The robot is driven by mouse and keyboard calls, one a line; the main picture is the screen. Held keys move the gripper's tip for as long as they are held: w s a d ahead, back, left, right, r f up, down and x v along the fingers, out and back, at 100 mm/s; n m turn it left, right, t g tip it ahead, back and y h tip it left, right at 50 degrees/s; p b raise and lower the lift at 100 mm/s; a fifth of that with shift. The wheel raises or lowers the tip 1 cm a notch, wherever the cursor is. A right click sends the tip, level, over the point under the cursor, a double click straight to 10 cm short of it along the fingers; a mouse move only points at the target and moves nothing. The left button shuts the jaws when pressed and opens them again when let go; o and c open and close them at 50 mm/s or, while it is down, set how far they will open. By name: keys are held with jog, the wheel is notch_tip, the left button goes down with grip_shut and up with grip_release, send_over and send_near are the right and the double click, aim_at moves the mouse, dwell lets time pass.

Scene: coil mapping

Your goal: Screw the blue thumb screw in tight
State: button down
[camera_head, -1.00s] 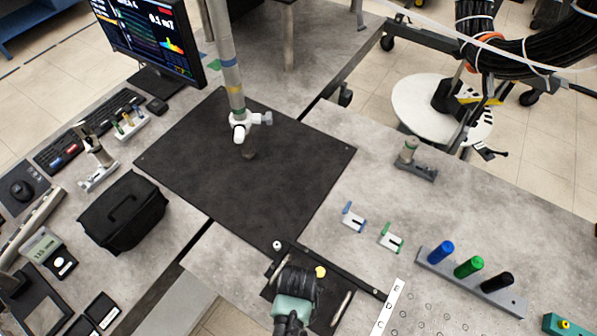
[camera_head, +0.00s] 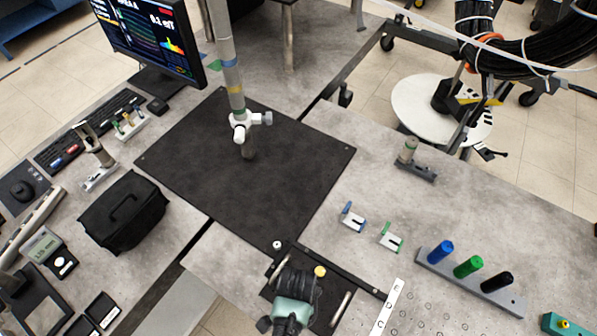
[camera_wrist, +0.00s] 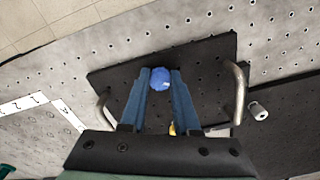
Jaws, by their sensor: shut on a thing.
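The blue thumb screw (camera_wrist: 161,78) shows its round, faceted head between my fingertips in the wrist view. It stands near the edge of a black plate (camera_wrist: 205,58) that has two metal handles. My gripper (camera_wrist: 160,82) is shut on the screw head, one finger on each side. The screw's shaft is hidden, so I cannot tell how deep it sits. In the head view my gripper (camera_head: 298,283) is over the black plate (camera_head: 337,292) and hides the blue screw. A yellow thumb screw (camera_head: 320,271) shows beside my gripper.
A metal handle (camera_wrist: 236,92) and a silver knob (camera_wrist: 258,110) stand to the right in the wrist view. Blue and green slotted pieces lie on the table in the head view, near a rack (camera_head: 471,284) of coloured cylinders. A white ruler (camera_head: 388,306) lies close by.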

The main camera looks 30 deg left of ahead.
jog(key=shift+s+a+f, duration=0.1)
jog(key=shift+s+f, duration=0.2)
jog(key=shift+s, duration=0.05)
jog(key=m, duration=0.5)
jog(key=shift+f, duration=0.1)
jog(key=c, duration=0.6)
grip_release()
jog(key=shift+o, duration=0.2)
notch_tip(320, 180, up, 14)
jog(key=shift+w, duration=0.35)
jog(key=shift+f, duration=0.1)
